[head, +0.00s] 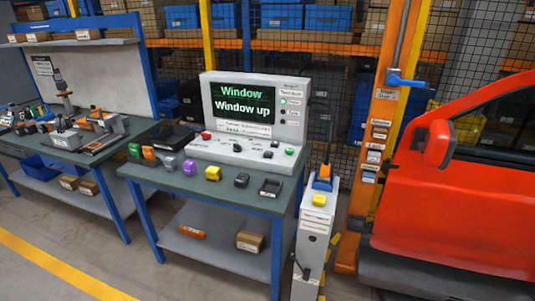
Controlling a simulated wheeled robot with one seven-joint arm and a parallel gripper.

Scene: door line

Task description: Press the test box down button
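The test box (300,100) is a light grey console standing at the back of a dark-topped bench. Its screen (241,104) shows "Window" and "Window up" in bright letters. Its sloped front panel carries a red button (206,135) at the left, a green button (290,151) at the right and several small dark controls between them. Their labels are too small to read, so I cannot tell which one is the down button. My gripper is not in view, and nothing covers the panel.
A red car door (465,190) is at the right.

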